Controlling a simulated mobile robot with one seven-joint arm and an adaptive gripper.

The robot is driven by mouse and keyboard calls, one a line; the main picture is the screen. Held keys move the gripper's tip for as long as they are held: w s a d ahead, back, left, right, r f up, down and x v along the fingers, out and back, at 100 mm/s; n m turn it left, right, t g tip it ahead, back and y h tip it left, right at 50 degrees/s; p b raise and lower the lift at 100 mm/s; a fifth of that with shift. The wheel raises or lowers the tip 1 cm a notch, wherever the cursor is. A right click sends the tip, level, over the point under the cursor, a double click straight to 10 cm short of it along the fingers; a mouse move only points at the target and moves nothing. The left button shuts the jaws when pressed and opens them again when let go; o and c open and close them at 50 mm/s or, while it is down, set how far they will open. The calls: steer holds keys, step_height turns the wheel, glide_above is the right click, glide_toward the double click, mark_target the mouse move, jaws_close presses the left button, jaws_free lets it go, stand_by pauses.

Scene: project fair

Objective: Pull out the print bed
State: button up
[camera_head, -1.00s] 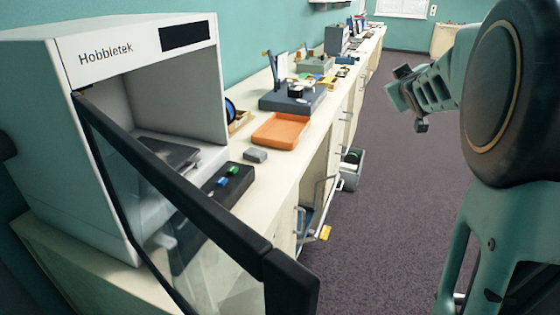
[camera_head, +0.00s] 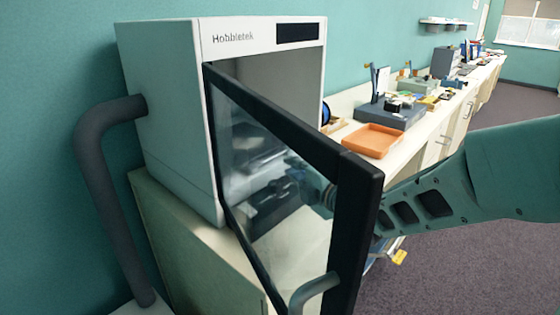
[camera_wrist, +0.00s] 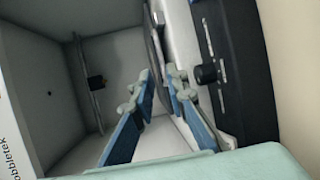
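The white Hobbietek printer (camera_head: 170,130) stands at left in the head view with its dark-framed glass door (camera_head: 272,115) swung open. The print bed (camera_wrist: 154,38) shows in the wrist view nearly edge-on, as a thin dark plate inside the chamber. My gripper (camera_wrist: 160,76) is open, its blue fingers on either side of the line of the bed's near edge. Nothing is clearly held between them; whether a fingertip touches the bed I cannot tell. In the head view the gripper and bed are blurred behind the door glass.
The open door stands between the head camera and my gripper, close to my arm. A dark front panel with a knob (camera_wrist: 206,73) lies right of the fingers in the wrist view. An orange tray (camera_head: 372,140) sits on the counter beyond.

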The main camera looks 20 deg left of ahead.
steer(key=x, duration=0.9)
steer(key=shift+c, duration=0.5)
jaws_close()
steer(key=shift+d+f, duration=0.1)
